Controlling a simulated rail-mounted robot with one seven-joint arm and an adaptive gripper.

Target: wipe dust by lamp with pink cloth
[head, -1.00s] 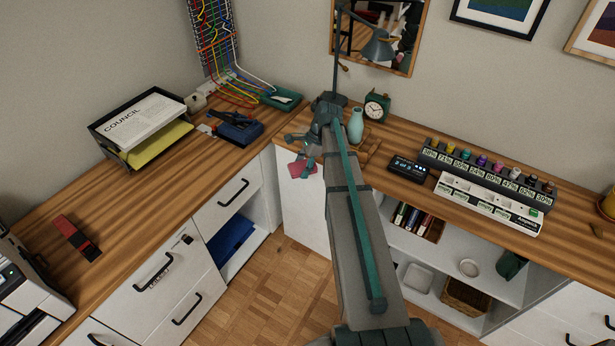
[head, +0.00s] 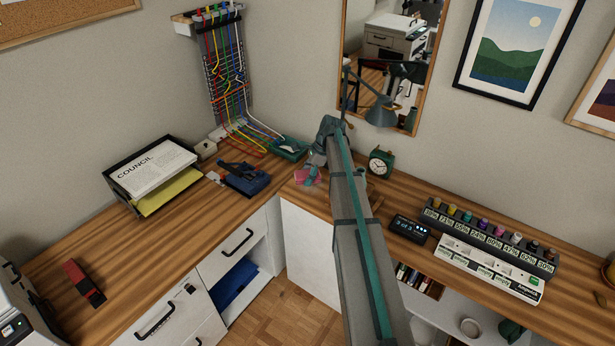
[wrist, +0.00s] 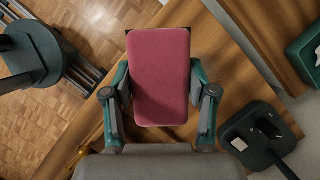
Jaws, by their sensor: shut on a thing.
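My gripper (wrist: 161,92) is shut on the pink cloth (wrist: 160,65), a flat pad between its two fingers. In the head view the cloth (head: 306,176) shows beside my gripper, over the desk near the corner; I cannot tell whether it touches the wood. The lamp (head: 380,113) has a grey-green shade in front of the mirror, and its lower stem and foot are hidden behind my arm. In the wrist view a dark base with a stem, seemingly the lamp's base (wrist: 245,125), stands on the desk right of my gripper. I can make out no dust.
A green tray (head: 290,148) and a dark blue device (head: 245,180) lie left of my gripper. A paper tray (head: 155,180) is further left. Bare desk (head: 140,250) lies in front of it.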

